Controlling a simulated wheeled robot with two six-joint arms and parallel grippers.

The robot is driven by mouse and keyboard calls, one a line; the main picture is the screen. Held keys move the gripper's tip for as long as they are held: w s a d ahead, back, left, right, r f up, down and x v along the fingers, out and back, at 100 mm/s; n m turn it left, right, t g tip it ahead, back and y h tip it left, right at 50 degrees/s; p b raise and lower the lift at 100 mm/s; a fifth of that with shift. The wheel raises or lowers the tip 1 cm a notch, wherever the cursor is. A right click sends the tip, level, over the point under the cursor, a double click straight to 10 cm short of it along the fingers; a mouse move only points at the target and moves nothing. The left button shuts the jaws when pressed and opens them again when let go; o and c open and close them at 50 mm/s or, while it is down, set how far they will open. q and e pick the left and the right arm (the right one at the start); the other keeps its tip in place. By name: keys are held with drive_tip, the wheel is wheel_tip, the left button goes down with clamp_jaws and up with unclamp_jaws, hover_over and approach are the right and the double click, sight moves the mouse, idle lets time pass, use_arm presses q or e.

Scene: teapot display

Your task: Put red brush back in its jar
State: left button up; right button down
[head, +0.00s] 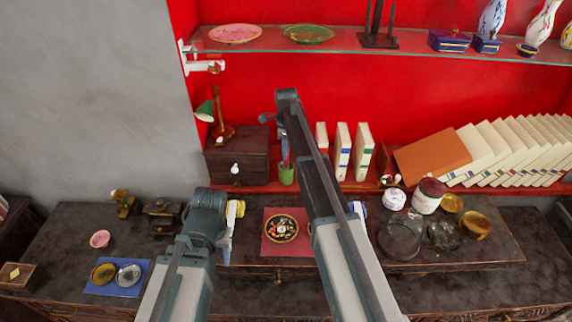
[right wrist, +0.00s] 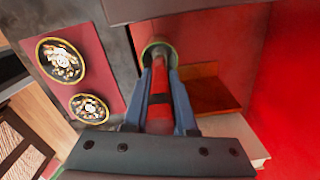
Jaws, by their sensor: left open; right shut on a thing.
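The red brush (right wrist: 159,82) is between the blue-grey fingers of my right gripper (right wrist: 159,76), which is shut on it. Its far end lies within the round rim of the green jar (right wrist: 158,48) in the right wrist view; how deep it reaches cannot be told. In the head view the green jar (head: 286,175) stands on the red lower shelf, with my right gripper (head: 285,150) right above it and the brush mostly hidden by my arm. My left gripper (head: 228,240) is open and empty over the dark table, left of the red mat.
A dark wooden box (head: 238,160) with a green lamp (head: 208,110) stands left of the jar. White books (head: 342,150) stand to its right. A red mat (head: 270,246) bears decorated plates (head: 282,228). A glass shelf (head: 350,47) runs above.

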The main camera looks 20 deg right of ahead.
sight(286, 166)
drive_tip(key=shift+f+b, duration=1.9)
drive_tip(key=shift+b, duration=0.05)
drive_tip(key=shift+r, duration=0.15)
drive_tip(key=c, duration=1.2)
unclamp_jaws()
drive_tip(key=shift+f, duration=0.2)
drive_tip(key=o, duration=0.5)
drive_tip(key=shift+r, duration=0.1)
